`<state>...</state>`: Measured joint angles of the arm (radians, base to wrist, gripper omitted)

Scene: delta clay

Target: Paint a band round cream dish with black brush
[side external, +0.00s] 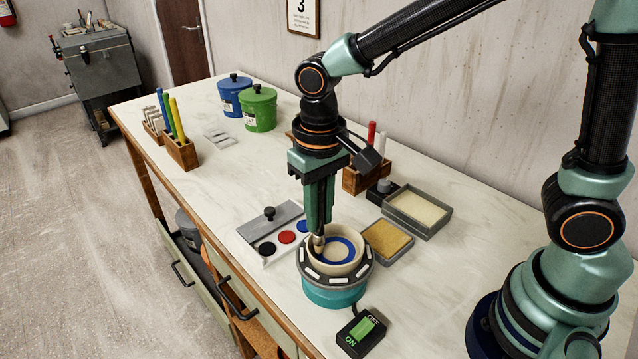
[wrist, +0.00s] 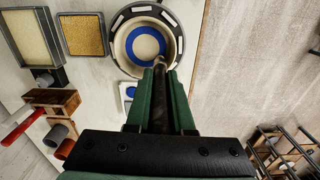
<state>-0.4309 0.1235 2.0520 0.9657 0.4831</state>
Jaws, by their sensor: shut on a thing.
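The cream dish (side external: 357,263) sits on a round turntable (side external: 332,292) with a dark grey rim and teal base. A blue ring (side external: 351,248) lies inside the dish; it shows as a full circle in the wrist view (wrist: 133,44). My gripper (side external: 318,226) points down over the dish's left side, shut on the black brush (wrist: 160,78). The brush's lower end (side external: 318,243) is at the dish's left inner side in the side view. Whether its tip touches the dish, I cannot tell. A paint palette (side external: 273,262) with black, red and blue wells stands behind left.
A switch box (side external: 361,332) shows a lit green ON in front. A sponge tray (side external: 385,241) and a pale-filled tray (side external: 416,213) stand close on the right. Wooden holders (side external: 181,153) and lidded blue and green pots (side external: 259,109) stand farther back. The bench's middle left is clear.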

